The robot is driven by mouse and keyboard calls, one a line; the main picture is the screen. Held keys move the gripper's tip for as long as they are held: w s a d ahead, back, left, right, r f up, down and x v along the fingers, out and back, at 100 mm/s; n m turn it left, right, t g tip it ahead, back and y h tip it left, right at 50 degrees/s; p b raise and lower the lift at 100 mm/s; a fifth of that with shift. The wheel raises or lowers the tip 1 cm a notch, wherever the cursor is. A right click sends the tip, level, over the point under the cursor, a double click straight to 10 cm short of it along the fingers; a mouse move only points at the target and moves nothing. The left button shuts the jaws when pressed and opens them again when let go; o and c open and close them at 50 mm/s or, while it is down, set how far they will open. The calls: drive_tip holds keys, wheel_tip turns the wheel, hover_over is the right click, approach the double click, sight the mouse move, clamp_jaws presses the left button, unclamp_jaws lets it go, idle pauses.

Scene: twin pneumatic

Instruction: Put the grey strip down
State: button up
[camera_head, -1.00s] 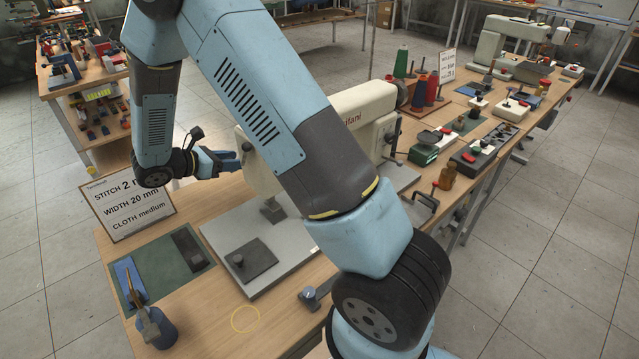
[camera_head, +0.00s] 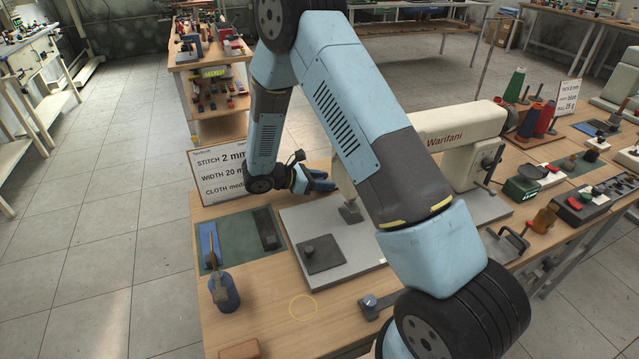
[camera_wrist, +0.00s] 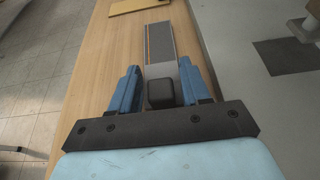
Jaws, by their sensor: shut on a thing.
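The grey strip (camera_wrist: 160,50) is long and flat, with an orange line along its left edge and a dark block (camera_wrist: 161,94) at its near end. My gripper (camera_wrist: 158,82) has blue fingers on either side of the strip's near end and is shut on it. The strip points away from me over the wooden table in the wrist view. I cannot tell whether it touches the table. In the head view my gripper (camera_head: 320,182) is between the sign and the sewing machine, and the strip cannot be made out there.
The sewing machine (camera_head: 455,145) stands on a pale grey base plate (camera_head: 370,240) with a dark square plate. A sign (camera_head: 215,178) stands behind a green mat (camera_head: 238,232) holding blue and dark pieces. A blue bottle (camera_head: 224,292) stands in front. A yellow ring (camera_head: 303,307) marks bare table.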

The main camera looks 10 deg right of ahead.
drive_tip(key=shift+f, duration=0.3)
drive_tip(key=o, duration=1)
drive_tip(key=shift+o, duration=0.2)
